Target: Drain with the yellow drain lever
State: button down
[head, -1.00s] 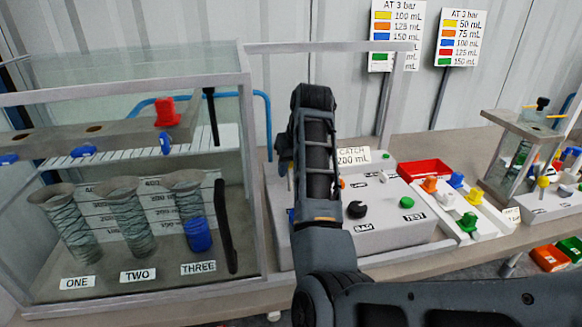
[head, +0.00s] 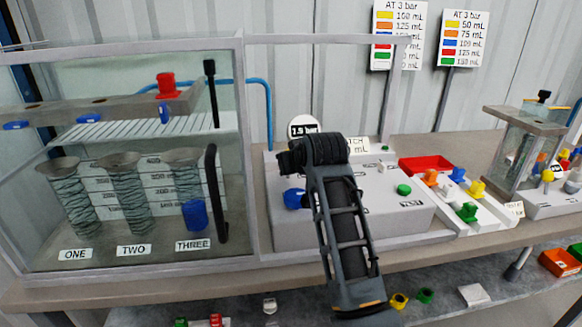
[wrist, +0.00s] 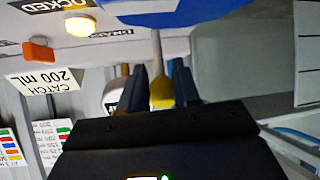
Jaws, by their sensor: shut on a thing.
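In the wrist view, the yellow drain lever (wrist: 162,92) shows its yellow knob on a thin stem between the two dark fingers of my gripper (wrist: 156,84). My gripper is shut on it. In the head view my wrist hides the lever, and my gripper (head: 284,160) shows only as a dark edge at the left of the wrist. It is over the left part of the grey control box (head: 300,235), above a blue knob (head: 294,198). The blue knob fills the top of the wrist view (wrist: 180,8).
A glass tank (head: 240,150) with three funnel-shaped vessels stands left. A round gauge (head: 303,128) reading 1.5 bar and a CATCH sign (head: 357,146) are behind my wrist.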

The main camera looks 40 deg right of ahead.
jog(key=shift+s+a+f+t+b, duration=0.2)
jog(key=shift+t+b, duration=0.1)
jog(key=shift+b, duration=0.1)
jog(key=shift+h, duration=0.3)
jog(key=c, duration=0.8)
grip_release()
jog(key=shift+s, duration=0.1)
jog(key=v, duration=0.7)
jog(key=shift+s+a+r, duration=0.1)
jog(key=shift+s+r, duration=0.15)
jog(key=shift+s, duration=0.05)
